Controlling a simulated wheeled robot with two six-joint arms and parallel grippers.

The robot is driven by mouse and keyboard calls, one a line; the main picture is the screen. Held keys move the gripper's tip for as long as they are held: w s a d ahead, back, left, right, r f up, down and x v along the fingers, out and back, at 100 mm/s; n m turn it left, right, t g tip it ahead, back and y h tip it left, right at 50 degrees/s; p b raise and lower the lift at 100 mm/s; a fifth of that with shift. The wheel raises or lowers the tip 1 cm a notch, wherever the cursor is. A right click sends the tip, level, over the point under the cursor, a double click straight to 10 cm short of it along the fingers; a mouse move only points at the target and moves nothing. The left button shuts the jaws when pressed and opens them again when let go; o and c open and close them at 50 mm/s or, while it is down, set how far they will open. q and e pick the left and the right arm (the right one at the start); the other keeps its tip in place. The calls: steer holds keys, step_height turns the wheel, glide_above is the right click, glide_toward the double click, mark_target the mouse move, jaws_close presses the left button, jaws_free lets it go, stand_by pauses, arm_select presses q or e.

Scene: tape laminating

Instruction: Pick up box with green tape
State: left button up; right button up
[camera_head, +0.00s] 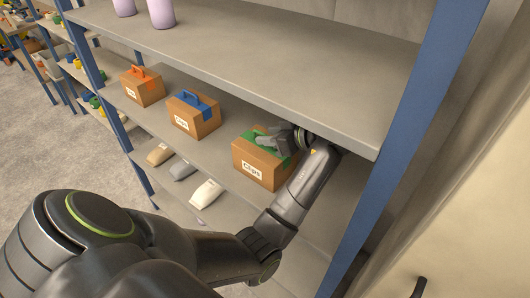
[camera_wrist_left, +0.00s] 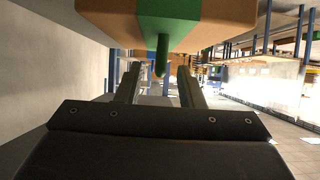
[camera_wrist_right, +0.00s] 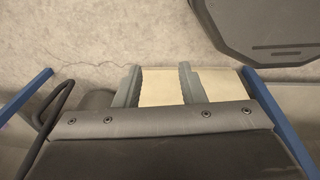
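The cardboard box with green tape (camera_head: 255,163) stands on the middle shelf at the right, with a white label on its front. Its green handle is mostly hidden by my left gripper (camera_head: 270,145), which is over the box top. In the left wrist view the box (camera_wrist_left: 110,12) fills the upper edge, and the green handle (camera_wrist_left: 160,58) shows in the gap between the fingers of my left gripper (camera_wrist_left: 160,75). These fingers are apart, not closed on the handle. My right gripper (camera_wrist_right: 160,70) is open and seems empty; it is outside the head view.
A box with blue tape (camera_head: 193,116) and one with orange tape (camera_head: 142,87) stand left on the same shelf (camera_head: 215,145). The upper shelf (camera_head: 270,60) with purple containers is close above my left gripper. A blue post (camera_head: 400,130) stands right.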

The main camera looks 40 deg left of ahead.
arm_select(q)
steer(key=shift+x, duration=1.25)
steer(key=shift+w, duration=0.1)
jaws_close()
steer(key=shift+r, duration=0.1)
